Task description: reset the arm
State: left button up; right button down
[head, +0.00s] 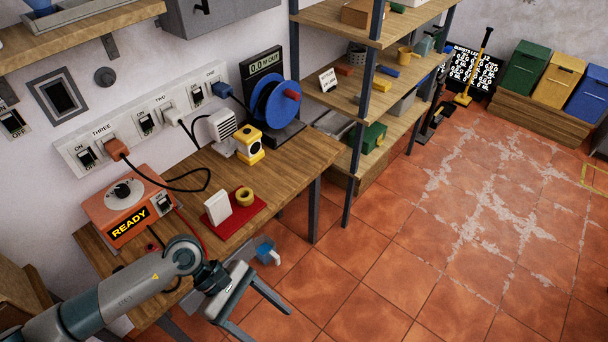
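My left arm (135,292) comes in from the lower left and reaches out over the front edge of the wooden workbench (285,163). My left gripper (268,325) is at the bottom of the head view, past the bench edge and above the tiled floor. Its two fingers are spread wide with nothing between them. My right arm and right gripper are not in view.
On the bench are an orange box reading READY (128,207), a red mat (255,207), a yellow device (249,146) and a blue cable reel (274,104). A shelf unit (368,112) stands beyond. The tiled floor (430,270) at right is clear.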

pick_arm(q)
jog(key=w+d+f+n+t+h+b, duration=0.1)
jog(key=w+f+n+t+h+b, duration=0.3)
jog(key=w+f+n, duration=0.55)
jog(key=w+d+f+n+t+h+b, duration=0.3)
jog(key=w+n+t, duration=0.35)
jog(key=n, duration=0.65)
jog(key=a+f+n+t+y+b, duration=0.1)
jog(key=a+f+n+t+y, duration=0.25)
jog(key=a+f+n, duration=0.55)
jog(key=a+f+n+t+y+b, duration=0.2)
jog(key=a+f+n+y, duration=0.15)
jog(key=f+n, duration=0.6)
jog(key=s+a+f+n+g+y+b, duration=0.1)
jog(key=s+a+f+n+g+y, duration=0.2)
jog(key=s+f, duration=0.7)
jog(key=s+a+f+n+g+y+b, duration=0.1)
jog(key=s+a+f+n+y, duration=0.4)
jog(key=f, duration=0.9)
jog(key=s+f+n+g+b, duration=0.1)
jog(key=s+f+n+g, duration=0.2)
jog(key=s, duration=1)
jog(key=s+a+f+n+g+b, duration=0.1)
jog(key=s+f+n+g, duration=0.2)
jog(key=s+f, duration=0.4)
jog(key=s+n, duration=0.1)
jog(key=s, duration=0.6)
jog(key=shift+a+f+n+g+y+b, duration=0.15)
jog(key=shift+a+n+g+y+b, duration=0.1)
jog(key=shift+n+g+y+b, duration=0.1)
